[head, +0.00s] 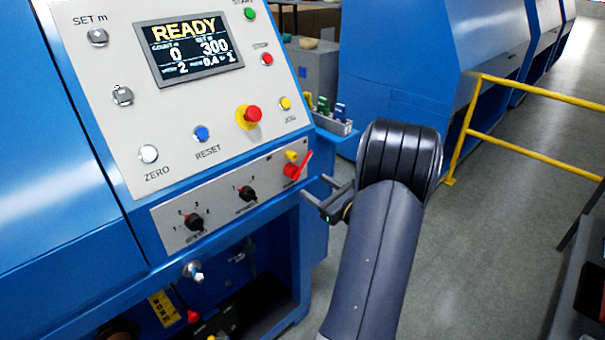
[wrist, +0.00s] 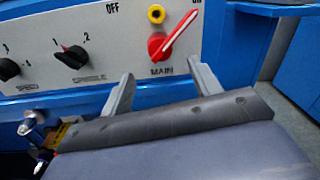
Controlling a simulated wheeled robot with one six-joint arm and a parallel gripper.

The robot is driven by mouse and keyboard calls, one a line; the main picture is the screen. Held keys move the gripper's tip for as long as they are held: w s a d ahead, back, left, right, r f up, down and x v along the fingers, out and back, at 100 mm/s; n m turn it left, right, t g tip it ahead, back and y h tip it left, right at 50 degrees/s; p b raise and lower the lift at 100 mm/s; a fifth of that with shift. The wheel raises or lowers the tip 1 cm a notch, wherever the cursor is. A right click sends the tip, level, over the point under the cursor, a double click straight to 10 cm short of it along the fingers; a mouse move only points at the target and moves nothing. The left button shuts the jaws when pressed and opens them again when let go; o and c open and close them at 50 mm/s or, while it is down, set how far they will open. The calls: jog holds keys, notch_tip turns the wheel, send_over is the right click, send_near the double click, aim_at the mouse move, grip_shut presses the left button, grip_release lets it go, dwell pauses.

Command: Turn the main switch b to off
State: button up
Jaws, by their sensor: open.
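The main switch (head: 291,171) is a red rotary handle at the right end of the lower grey panel. In the wrist view the main switch (wrist: 158,46) has its long lever pointing up and right toward the ON mark, with OFF (wrist: 118,8) printed at upper left and MAIN below. My gripper (head: 313,187) is just in front of and below the switch in the head view. In the wrist view my gripper (wrist: 160,73) has its two fingers spread, with the switch above and between them. It looks apart from the switch and empty.
A yellow round part (wrist: 156,14) sits above the switch. Black SPEED (head: 195,222) and SPINDLE (head: 246,194) knobs are to its left. The sloped panel above holds a READY display (head: 189,47) and a red button (head: 252,114). A yellow railing (head: 535,90) stands at right.

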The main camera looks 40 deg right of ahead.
aim_at(299, 175)
jog(key=w+p, duration=0.1)
jog(key=w, duration=0.7)
jog(key=shift+w+a, duration=0.15)
jog(key=shift+w, duration=0.05)
grip_shut()
dwell(0.4)
